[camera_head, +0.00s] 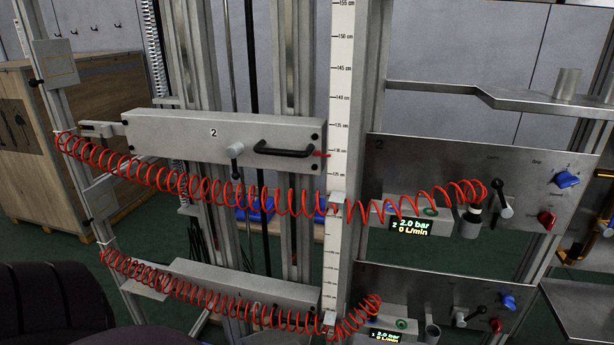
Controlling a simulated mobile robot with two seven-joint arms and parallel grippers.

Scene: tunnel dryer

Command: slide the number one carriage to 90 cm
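The upper carriage (180,130) is a grey box marked 2, with a black bar handle (285,149) and a small clamp lever (236,155). Its red pointer (322,155) sits close to the 130 cm mark on the white vertical scale (341,75). A second grey carriage (245,285) is lower down, partly behind a red coiled hose (200,288). No number is readable on it, and its handle and pointer cannot be made out. The scale marks beside it are too small to read. Neither gripper is in view.
Another red coiled hose (200,187) crosses below the upper carriage. At right are an upper panel (440,165) and a lower panel (430,290) with levers, knobs and displays. A metal shelf (520,98) juts out above them. A wooden crate (40,150) stands at left.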

